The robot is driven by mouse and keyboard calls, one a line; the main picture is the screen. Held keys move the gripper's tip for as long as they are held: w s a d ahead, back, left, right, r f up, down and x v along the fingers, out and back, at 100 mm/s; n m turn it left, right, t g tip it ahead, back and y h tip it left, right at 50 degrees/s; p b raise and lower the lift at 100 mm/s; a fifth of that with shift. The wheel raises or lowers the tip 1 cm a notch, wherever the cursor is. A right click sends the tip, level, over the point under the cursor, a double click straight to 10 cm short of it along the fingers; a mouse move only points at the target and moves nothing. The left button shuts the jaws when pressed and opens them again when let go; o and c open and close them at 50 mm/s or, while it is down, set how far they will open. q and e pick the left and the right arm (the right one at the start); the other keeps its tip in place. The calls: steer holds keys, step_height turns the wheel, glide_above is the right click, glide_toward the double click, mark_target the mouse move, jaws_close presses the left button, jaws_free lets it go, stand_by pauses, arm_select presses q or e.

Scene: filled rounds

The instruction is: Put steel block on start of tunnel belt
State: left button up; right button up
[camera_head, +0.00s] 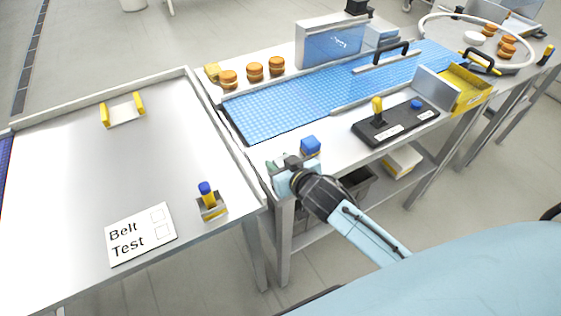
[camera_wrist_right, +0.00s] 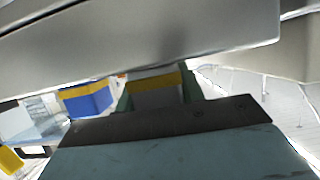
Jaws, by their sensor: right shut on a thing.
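My right gripper (camera_head: 276,165) is over the near left corner of the belt table, just short of the belt's left end. In the right wrist view its green fingertips (camera_wrist_right: 157,92) are shut on a grey block with a yellow band, which looks like the steel block (camera_wrist_right: 155,98). The head view mostly hides this block behind the gripper. The blue tunnel belt (camera_head: 275,104) runs from the left end of the table away to the right. A white tunnel housing (camera_head: 313,46) with a blue panel stands at its far side. My left gripper is not in view.
A dark control box (camera_head: 398,122) is further right. Brown rounds (camera_head: 254,70) line the far edge. The belt's left end is clear.

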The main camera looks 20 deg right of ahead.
steer(key=o, duration=0.8)
steer(key=shift+f, duration=0.1)
steer(key=o, duration=0.4)
steer(key=shift+c, duration=0.2)
